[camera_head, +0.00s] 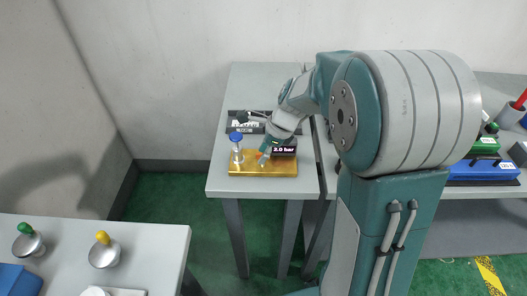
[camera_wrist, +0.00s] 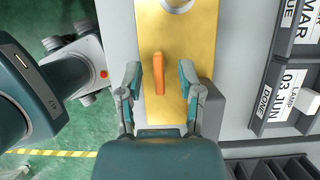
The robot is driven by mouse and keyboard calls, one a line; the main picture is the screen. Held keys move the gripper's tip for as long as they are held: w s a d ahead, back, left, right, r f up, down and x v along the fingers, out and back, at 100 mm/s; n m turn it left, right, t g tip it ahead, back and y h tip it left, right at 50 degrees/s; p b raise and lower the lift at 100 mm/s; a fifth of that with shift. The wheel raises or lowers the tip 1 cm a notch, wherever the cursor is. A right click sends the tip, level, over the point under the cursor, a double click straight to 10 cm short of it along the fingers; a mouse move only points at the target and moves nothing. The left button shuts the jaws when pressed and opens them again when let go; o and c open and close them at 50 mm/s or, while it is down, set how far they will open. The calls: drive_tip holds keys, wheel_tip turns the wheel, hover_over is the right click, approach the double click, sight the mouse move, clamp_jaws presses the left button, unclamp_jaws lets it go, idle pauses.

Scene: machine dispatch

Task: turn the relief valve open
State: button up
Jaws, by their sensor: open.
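An orange lever (camera_wrist: 159,73), which looks like the relief valve's handle, stands on a gold plate (camera_wrist: 207,20) in the wrist view. It points roughly along the plate's length. My gripper (camera_wrist: 158,76) is open, with one finger on each side of the lever and a gap on both sides. In the head view the gold base (camera_head: 286,170) sits at the table's front edge, with my gripper (camera_head: 265,155) low over its middle. The lever is hard to make out there. A blue-topped gauge or knob (camera_head: 236,137) stands on the base's left. A display (camera_head: 284,150) reads 2.0 bar.
A dark label panel (camera_head: 235,127) lies behind the base; its cards (camera_wrist: 293,95) show at right in the wrist view. A grey block (camera_wrist: 211,108) is close to the right finger. Green and yellow knobs (camera_head: 103,240) stand on the front left table. A blue box (camera_head: 480,174) is at right.

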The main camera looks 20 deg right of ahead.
clamp_jaws()
drive_tip(key=shift+n, duration=0.4)
drive_tip(key=n+g, duration=0.1)
drive_tip(key=n, duration=0.2)
drive_tip(key=shift+w+n+g, duration=0.1)
drive_tip(key=shift+n+g, duration=0.3)
drive_tip(key=n+g, duration=0.1)
drive_tip(key=n, duration=0.3)
drive_tip(key=shift+g, duration=0.3)
drive_tip(key=n+g+h, duration=0.1)
drive_tip(key=n, duration=0.4)
drive_tip(key=shift+w, duration=0.1)
drive_tip(key=n, duration=0.2)
drive_tip(key=n+g+h, duration=0.1)
drive_tip(key=n, duration=0.1)
drive_tip(key=shift+a+r+h, duration=0.1)
drive_tip(key=shift+h, duration=0.2)
drive_tip(key=shift+n, duration=0.3)
